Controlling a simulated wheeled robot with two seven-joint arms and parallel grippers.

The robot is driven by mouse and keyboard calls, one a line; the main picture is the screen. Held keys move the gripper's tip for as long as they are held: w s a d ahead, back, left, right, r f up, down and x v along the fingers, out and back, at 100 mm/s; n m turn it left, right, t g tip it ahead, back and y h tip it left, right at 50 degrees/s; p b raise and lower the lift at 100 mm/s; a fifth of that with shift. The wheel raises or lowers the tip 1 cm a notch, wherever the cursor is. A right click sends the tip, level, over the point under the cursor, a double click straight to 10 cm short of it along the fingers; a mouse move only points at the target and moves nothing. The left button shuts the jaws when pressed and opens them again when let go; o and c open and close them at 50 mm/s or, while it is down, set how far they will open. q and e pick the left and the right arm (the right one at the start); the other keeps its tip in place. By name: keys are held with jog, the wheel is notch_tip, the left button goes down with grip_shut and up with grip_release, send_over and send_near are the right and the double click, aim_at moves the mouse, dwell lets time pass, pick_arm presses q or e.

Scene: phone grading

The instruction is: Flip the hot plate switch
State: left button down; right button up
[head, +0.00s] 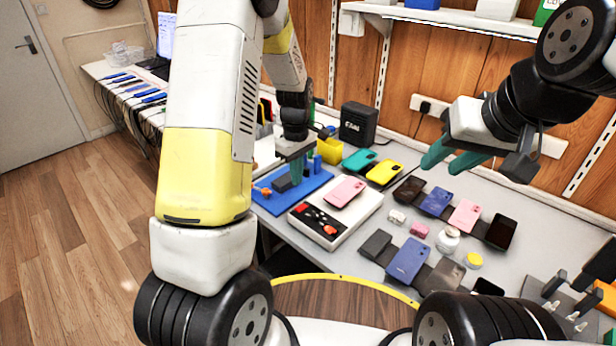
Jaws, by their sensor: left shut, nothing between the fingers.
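The hot plate (357,222) is a flat white box on the grey table, with a pink phone (345,191) lying on its top. Its black front panel (316,220) carries a red part (302,208) at the left and a red-orange part (328,230) at the right. Which is the switch, and its position, are too small to tell. My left gripper (297,175), with teal fingers, is shut and empty, above the blue mat behind and left of the panel. My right gripper (449,160) is open and empty, above the phones at the right, apart from the hot plate.
A blue mat (268,206) with small tools lies left of the hot plate. Teal and yellow (384,173) phones lie behind it. Several phones, a white jar (448,240) and small boxes crowd the right. A black box (358,124) stands at the wall.

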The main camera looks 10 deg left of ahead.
pick_arm(q)
jog(key=shift+s+r, duration=0.1)
jog(key=shift+r, duration=1.95)
jog(key=s+r+m+t+h, duration=0.1)
jog(key=s+r+m+t, duration=0.15)
jog(key=s+r, duration=0.35)
jog(key=s+r+m+t+h, duration=0.1)
jog(key=s+r+m, duration=0.25)
jog(key=r, duration=0.45)
jog(key=s+r+m+t, duration=0.1)
jog(key=s+r+m, duration=0.2)
jog(key=s, duration=0.3)
jog(key=s+r+m+t, duration=0.1)
jog(key=s+r+m, duration=0.2)
jog(key=s, duration=0.4)
jog(key=shift+s+d+t, duration=0.2)
jog(key=shift+s+t, duration=0.1)
jog(key=shift+t, duration=0.05)
